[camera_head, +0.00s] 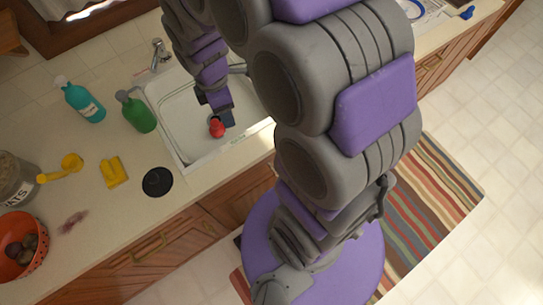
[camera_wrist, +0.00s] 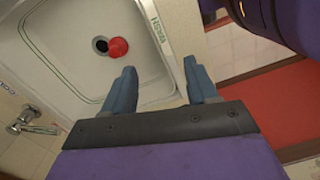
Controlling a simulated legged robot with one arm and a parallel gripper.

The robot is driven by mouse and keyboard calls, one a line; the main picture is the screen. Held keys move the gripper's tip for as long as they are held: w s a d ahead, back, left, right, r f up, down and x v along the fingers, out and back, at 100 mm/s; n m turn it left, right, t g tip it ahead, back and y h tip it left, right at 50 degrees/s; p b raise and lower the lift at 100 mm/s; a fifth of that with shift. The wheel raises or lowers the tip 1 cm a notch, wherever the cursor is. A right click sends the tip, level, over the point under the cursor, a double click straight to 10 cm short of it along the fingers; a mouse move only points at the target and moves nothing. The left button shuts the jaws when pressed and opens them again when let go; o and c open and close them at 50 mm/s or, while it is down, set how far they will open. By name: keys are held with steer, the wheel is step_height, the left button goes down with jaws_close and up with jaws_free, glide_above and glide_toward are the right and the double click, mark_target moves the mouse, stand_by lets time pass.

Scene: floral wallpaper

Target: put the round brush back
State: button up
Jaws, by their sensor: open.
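A yellow item with a round head and a short handle (camera_head: 60,168), which looks like the round brush, lies on the counter left of the sink in the head view. My gripper (camera_wrist: 160,68) is open and empty in the wrist view, its two blue-grey fingers apart. In the head view it hangs over the sink, well to the right of the yellow item. A red rounded object (camera_wrist: 118,47) lies in the sink (camera_wrist: 60,45) beside the dark drain; it also shows in the head view (camera_head: 216,127). I cannot tell what it is.
A green bottle (camera_head: 138,112), a teal bottle (camera_head: 84,103), another yellow piece (camera_head: 114,172) and a black disc (camera_head: 157,182) stand or lie left of the sink. A red bowl (camera_head: 18,262) and a jar (camera_head: 14,178) stand far left. The faucet (camera_head: 160,55) rises behind the sink.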

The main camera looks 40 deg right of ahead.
steer(key=s+r+m, duration=0.4)
steer(key=s+m, duration=0.3)
steer(key=s, duration=0.3)
steer(key=s+r+m+g, duration=0.1)
steer(key=s+r+m, duration=0.2)
steer(key=s+m, duration=0.5)
steer(key=s, duration=0.3)
steer(key=shift+s+a+r+m, duration=0.15)
steer(key=shift+r+m, duration=0.15)
steer(key=shift+r, duration=0.1)
